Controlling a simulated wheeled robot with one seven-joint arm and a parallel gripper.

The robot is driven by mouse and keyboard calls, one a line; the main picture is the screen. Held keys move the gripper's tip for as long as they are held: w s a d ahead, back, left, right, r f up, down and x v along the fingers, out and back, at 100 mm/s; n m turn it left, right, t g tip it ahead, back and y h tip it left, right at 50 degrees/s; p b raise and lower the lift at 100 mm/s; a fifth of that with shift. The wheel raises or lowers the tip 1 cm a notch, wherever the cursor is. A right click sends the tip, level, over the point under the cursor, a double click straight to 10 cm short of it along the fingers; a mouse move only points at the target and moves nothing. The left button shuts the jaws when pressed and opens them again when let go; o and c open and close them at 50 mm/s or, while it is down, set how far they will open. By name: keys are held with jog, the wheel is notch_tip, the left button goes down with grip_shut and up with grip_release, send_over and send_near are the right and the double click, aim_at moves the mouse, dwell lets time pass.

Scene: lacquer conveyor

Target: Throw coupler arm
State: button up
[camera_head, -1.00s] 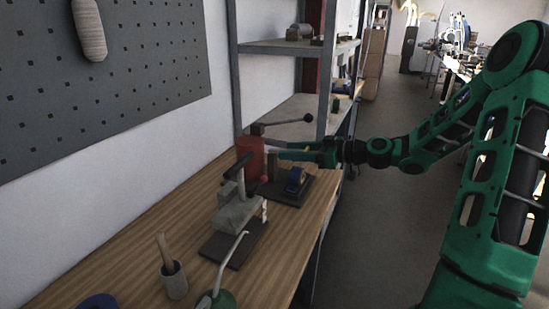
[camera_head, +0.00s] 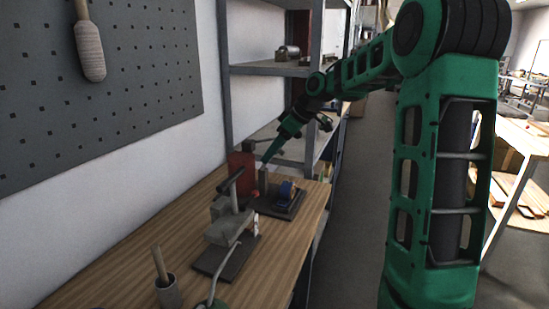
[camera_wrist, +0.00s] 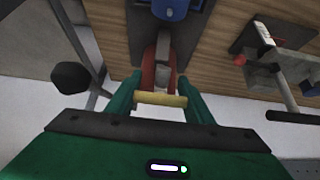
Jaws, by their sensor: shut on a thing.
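My gripper (camera_head: 266,159) reaches down over the far end of the wooden bench. In the wrist view my gripper (camera_wrist: 161,100) is shut on a pale yellow bar (camera_wrist: 160,99) lying crosswise between its fingertips. The bar appears to be the grip of the coupler arm; its join to the grey upright (camera_wrist: 164,78) is unclear. The upright (camera_head: 263,181) stands on a dark base plate (camera_head: 270,209) beside a blue cylindrical part (camera_head: 287,190). The blue part also shows at the top of the wrist view (camera_wrist: 172,8). The bar is too small to see in the head view.
A grey clamp-like device (camera_head: 226,226) with a dark lever is nearer. A cup with a wooden handle (camera_head: 168,292) stands in front. Metal shelving (camera_head: 270,70) rises behind the bench. A black knob (camera_wrist: 72,76) shows in the wrist view.

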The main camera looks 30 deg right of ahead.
jog(key=shift+w+a+r+g+h, duration=0.25)
jog(key=shift+w+a+g+h, duration=0.15)
jog(key=shift+w+g+h, duration=0.3)
jog(key=shift+w+a+r+g+h, duration=0.2)
jog(key=shift+w+a+g+h, duration=0.25)
jog(key=shift+g+h, duration=0.45)
jog(key=shift+r+g, duration=0.1)
jog(key=shift+g, duration=0.2)
jog(key=o, duration=1.5)
jog(key=shift+w, duration=0.15)
notch_tip(320, 180, up, 10)
jog(key=s+d, duration=0.1)
jog(key=shift+s+r, duration=0.15)
jog(key=shift+r, duration=0.05)
jog(key=shift+s, duration=0.1)
